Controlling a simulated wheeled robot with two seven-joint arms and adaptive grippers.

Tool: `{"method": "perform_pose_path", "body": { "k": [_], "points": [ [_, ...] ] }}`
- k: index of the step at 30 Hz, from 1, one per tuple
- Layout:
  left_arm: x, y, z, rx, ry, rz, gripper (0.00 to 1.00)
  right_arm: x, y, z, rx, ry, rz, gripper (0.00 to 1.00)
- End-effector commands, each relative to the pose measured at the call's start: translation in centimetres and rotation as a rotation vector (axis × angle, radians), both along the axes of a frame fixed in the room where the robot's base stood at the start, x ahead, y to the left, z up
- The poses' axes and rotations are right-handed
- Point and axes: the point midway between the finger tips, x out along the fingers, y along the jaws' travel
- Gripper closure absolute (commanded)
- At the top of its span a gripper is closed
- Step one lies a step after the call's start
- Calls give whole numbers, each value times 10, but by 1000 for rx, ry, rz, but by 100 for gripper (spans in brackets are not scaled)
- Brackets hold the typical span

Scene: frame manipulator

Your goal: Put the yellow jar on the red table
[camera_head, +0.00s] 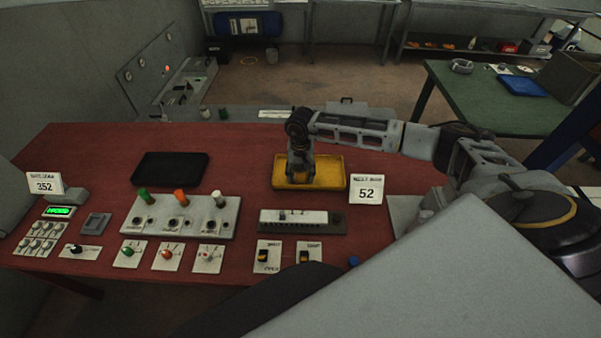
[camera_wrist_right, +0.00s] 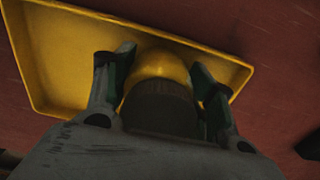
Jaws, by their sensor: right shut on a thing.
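The red table (camera_head: 105,150) fills the middle of the head view. My right gripper (camera_head: 301,178) points down over the yellow tray (camera_head: 333,170) on that table. In the right wrist view, my right gripper (camera_wrist_right: 160,80) is shut on the yellow jar (camera_wrist_right: 160,66), with one finger on each side of it. The jar shows a rounded yellow part and a dark, ribbed part nearer the camera. The yellow tray (camera_wrist_right: 50,60) lies behind it. I cannot tell whether the jar touches the tray. In the head view the gripper hides the jar. My left gripper is not in view.
A black tray (camera_head: 171,168) lies left of the yellow tray. Bare red surface shows between the trays. A green table (camera_head: 480,100) stands at the back right.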

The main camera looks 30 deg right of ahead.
Motion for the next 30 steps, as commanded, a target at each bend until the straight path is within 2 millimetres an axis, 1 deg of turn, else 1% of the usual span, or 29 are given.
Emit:
{"method": "perform_pose_path", "body": {
  "k": [11,12,16,30],
  "points": [
    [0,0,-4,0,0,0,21,0,0,-3,1,-1,-1,76],
    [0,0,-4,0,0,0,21,0,0,-3,1,1,-1,40],
    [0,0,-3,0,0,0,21,0,0,-3,1,1,-1,23],
    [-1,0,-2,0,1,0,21,0,0,-1,1,1,-1,23]
  ]
}}
